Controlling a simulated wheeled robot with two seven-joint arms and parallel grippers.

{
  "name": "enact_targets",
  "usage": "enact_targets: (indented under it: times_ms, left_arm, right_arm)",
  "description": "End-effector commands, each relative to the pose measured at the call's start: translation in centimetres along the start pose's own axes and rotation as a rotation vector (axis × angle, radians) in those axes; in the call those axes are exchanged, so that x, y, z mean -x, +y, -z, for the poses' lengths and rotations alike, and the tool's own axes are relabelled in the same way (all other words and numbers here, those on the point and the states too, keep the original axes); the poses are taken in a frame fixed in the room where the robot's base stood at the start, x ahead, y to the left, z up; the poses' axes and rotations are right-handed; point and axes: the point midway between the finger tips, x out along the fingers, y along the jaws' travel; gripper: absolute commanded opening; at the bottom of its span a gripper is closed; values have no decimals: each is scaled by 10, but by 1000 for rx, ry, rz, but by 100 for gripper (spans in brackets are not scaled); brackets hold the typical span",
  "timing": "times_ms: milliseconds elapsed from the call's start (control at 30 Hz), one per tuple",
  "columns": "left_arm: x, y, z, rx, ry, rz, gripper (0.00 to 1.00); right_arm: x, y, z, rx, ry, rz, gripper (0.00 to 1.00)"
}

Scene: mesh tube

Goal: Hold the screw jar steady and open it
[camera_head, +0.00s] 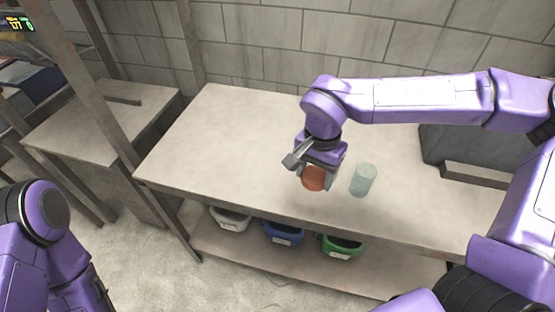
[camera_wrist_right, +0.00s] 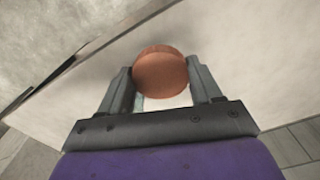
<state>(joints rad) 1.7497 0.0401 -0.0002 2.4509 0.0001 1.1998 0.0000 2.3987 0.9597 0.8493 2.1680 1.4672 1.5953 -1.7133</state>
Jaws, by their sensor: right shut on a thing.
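An orange-brown round lid (camera_head: 314,179) is between the fingers of my right gripper (camera_head: 316,178), which is shut on it over the front part of the table. The lid (camera_wrist_right: 161,72) also shows in the right wrist view, with a finger of the right gripper (camera_wrist_right: 162,82) on each side. A pale teal, see-through jar (camera_head: 362,181) stands upright on the table just right of the lid, apart from it. No lid shows on this jar. My left arm is at the left edge, and its gripper is out of view.
The pale table (camera_head: 230,140) has free room to the left of the gripper. A grey box-like thing (camera_head: 440,145) stands at the right back. White (camera_head: 230,218), blue (camera_head: 283,234) and green (camera_head: 342,246) bins sit on the shelf below the front edge.

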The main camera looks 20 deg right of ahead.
Motion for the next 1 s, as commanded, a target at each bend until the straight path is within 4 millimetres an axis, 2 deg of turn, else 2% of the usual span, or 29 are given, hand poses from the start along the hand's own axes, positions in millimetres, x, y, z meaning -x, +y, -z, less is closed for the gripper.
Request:
enact_targets:
  times_ms: [67, 133, 367, 500, 600, 800, 933, 1000]
  left_arm:
    - [1, 0, 1, 0, 1, 0, 91]
    - [4, 0, 2, 0, 1, -1, 91]
    - [17, -1, 8, 0, 1, -1, 91]
    - [22, -2, 10, 0, 1, -1, 91]
    - [24, -2, 10, 0, 1, -1, 91]
    - [27, -2, 12, 0, 1, -1, 91]
    - [30, -2, 13, 0, 1, -1, 91]
    - [30, -2, 13, 0, 1, -1, 91]
  right_arm:
    - [0, 1, 1, -57, -1, -1, 28]
    - [-5, -8, 8, -74, -2, -4, 28]
    - [-34, -60, 50, -74, -2, -6, 28]
    - [-66, -83, 68, -71, -3, -6, 28]
    - [-83, -94, 77, -72, -2, -3, 28]
    - [-100, -105, 85, -69, -2, -2, 28]
    - [-124, -104, 84, -70, -3, -4, 28]
    - [-129, -104, 85, -69, -2, -1, 28]
